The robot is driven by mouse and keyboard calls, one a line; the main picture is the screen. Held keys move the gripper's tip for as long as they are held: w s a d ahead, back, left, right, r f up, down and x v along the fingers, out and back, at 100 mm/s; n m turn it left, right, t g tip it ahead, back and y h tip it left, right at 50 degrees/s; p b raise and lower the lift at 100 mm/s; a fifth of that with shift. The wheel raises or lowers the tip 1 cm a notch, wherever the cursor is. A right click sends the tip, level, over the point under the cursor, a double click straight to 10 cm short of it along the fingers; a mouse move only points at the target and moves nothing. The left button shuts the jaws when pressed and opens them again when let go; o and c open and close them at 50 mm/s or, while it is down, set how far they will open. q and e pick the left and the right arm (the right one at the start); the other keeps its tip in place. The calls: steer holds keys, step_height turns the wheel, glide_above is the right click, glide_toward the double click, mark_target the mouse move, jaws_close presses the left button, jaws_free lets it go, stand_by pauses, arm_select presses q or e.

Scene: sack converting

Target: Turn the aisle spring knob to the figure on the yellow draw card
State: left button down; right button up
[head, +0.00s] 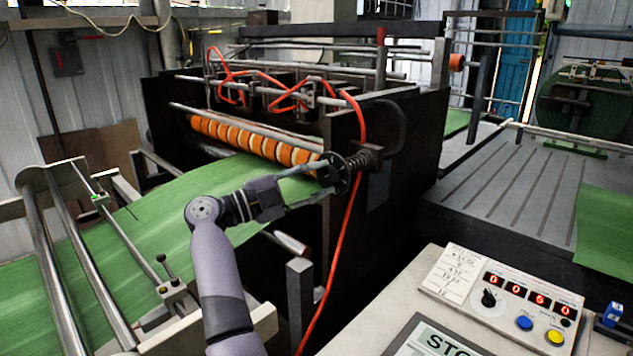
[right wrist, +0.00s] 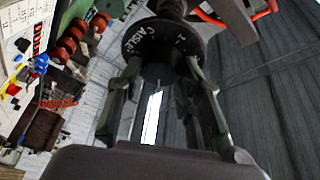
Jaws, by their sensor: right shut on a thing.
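The aisle spring knob is a black disc (head: 335,174) on a coiled spring (head: 364,158) at the near end of the orange-ringed roller. In the right wrist view the disc (right wrist: 158,40) carries hand-lettered white writing that reads like "AISLE", plus a small mark. My right gripper (head: 318,170) is at the knob, its two fingers (right wrist: 163,68) shut on the disc's opposite sides. A pale card (head: 453,274) with handwritten figures lies on the control console; its figures are too small to read surely and it looks off-white. My left gripper is out of view.
A red hose (head: 347,230) hangs close beside the knob. The console (head: 500,300) has red digits, a black dial and blue and yellow buttons. Green sheet (head: 150,220) runs under my right arm into the dark machine frame.

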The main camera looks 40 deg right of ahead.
steer(key=shift+f, duration=0.1)
steer(key=o, duration=1.2)
steer(key=shift+c, duration=0.2)
step_height(320, 180, up, 10)
